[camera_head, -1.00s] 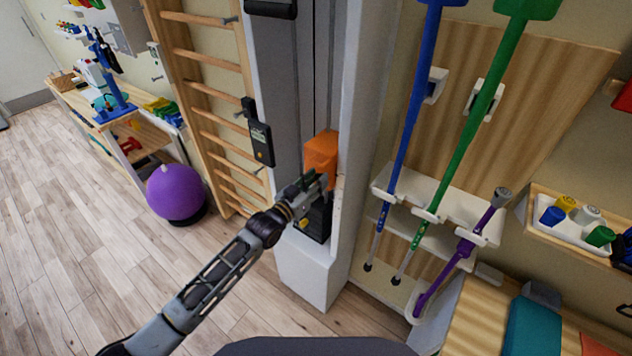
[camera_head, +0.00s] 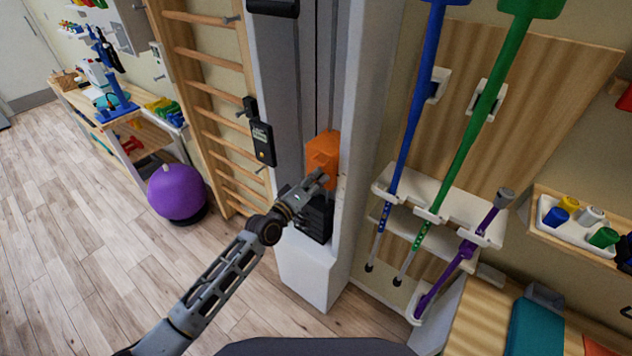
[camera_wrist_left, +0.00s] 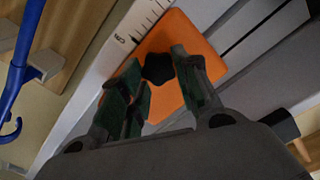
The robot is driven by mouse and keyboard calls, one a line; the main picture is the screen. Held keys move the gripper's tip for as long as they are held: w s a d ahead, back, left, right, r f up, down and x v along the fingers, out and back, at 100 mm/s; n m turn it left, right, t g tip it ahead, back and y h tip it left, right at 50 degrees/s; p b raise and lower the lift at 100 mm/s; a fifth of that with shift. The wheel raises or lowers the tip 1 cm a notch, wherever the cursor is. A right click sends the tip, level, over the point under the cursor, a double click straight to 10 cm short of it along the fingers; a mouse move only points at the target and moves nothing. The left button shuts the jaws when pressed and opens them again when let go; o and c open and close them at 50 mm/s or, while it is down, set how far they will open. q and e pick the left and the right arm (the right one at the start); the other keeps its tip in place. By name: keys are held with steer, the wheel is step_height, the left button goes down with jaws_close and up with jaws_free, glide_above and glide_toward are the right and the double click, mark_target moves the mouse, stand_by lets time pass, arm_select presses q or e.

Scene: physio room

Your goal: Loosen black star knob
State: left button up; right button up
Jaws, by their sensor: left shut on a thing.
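The black star knob (camera_wrist_left: 157,69) shows in the left wrist view on the face of an orange block (camera_wrist_left: 196,48). The orange block also shows in the head view (camera_head: 322,152), on the tall grey and white column; there the knob is hidden by my gripper. My left gripper (camera_head: 322,177) is at the lower front of the block. In the left wrist view its fingers (camera_wrist_left: 160,74) stand on either side of the knob and are shut on it. My right gripper is in neither view.
A white scale strip (camera_wrist_left: 125,38) runs beside the block. Black weights (camera_head: 314,218) sit below it.

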arm_select(q)
steer(key=n, duration=1.1)
steer(key=shift+f+n, duration=0.3)
steer(key=shift+n, duration=0.1)
steer(key=o, duration=1)
steer(key=shift+s, duration=0.1)
steer(key=v, duration=1.1)
steer(key=shift+s+a, duration=0.25)
steer(key=shift+s, duration=0.05)
